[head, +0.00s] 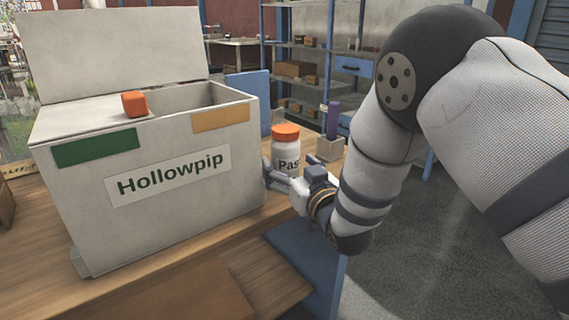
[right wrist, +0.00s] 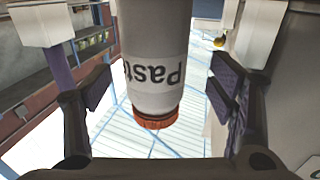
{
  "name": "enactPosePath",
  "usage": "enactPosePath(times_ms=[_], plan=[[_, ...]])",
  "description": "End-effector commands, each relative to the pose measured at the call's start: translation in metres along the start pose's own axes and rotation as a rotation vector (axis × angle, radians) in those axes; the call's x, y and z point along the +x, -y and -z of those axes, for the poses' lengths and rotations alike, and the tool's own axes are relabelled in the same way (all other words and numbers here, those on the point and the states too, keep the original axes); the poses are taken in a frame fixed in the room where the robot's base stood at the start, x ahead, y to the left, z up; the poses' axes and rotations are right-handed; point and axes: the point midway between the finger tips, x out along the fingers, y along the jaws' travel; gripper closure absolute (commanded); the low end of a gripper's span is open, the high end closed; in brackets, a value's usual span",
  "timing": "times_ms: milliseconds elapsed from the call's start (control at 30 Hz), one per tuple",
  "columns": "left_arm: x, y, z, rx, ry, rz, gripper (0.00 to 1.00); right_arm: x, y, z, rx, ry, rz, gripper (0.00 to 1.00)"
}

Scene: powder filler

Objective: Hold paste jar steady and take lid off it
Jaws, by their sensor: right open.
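The white paste jar (head: 287,152) stands upright on the table, just right of the big box, with its orange lid (head: 285,131) on top. Its label is partly hidden in the head view. My right gripper (head: 288,172) is low at the jar. In the right wrist view, the jar (right wrist: 155,40) appears upside down, with the lid (right wrist: 157,121) at its lower end. The open fingers of my right gripper (right wrist: 163,88) are on either side of the jar, with visible gaps to it. My left gripper is not in view.
A large box labelled Hollowpip (head: 80,215) stands left of the jar, with its top partly open and an orange block (head: 134,104) on it. A purple item on a stand (head: 333,120) is behind and right of the jar. The wooden table (head: 130,290) has a bare front strip.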

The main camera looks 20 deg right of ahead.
Motion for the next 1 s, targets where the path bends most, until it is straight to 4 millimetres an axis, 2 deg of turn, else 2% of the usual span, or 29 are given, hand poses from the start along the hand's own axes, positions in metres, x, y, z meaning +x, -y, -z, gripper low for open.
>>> enactPosePath(times_ms=[100, 200, 433, 467, 733, 933, 1000], plan=[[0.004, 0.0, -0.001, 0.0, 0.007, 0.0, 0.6, 0.023, -0.005, -0.003, 0.001, -0.001, 0.0, 0.23], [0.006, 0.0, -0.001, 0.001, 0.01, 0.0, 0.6, 0.036, -0.005, -0.003, 0.0, 0.001, 0.0, 0.23], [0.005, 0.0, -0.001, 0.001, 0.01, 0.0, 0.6, 0.039, -0.005, -0.001, 0.0, 0.001, -0.001, 0.23], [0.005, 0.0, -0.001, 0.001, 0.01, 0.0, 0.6, 0.038, -0.005, -0.001, 0.0, 0.001, -0.001, 0.28], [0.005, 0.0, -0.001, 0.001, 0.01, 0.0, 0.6, 0.038, -0.005, -0.001, 0.001, 0.001, -0.001, 0.89], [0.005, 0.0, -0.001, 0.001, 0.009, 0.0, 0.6, 0.039, -0.005, 0.001, 0.0, -0.003, -0.001, 0.91], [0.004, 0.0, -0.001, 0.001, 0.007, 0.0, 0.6, 0.039, -0.005, 0.008, 0.0, -0.005, -0.001, 0.91]])
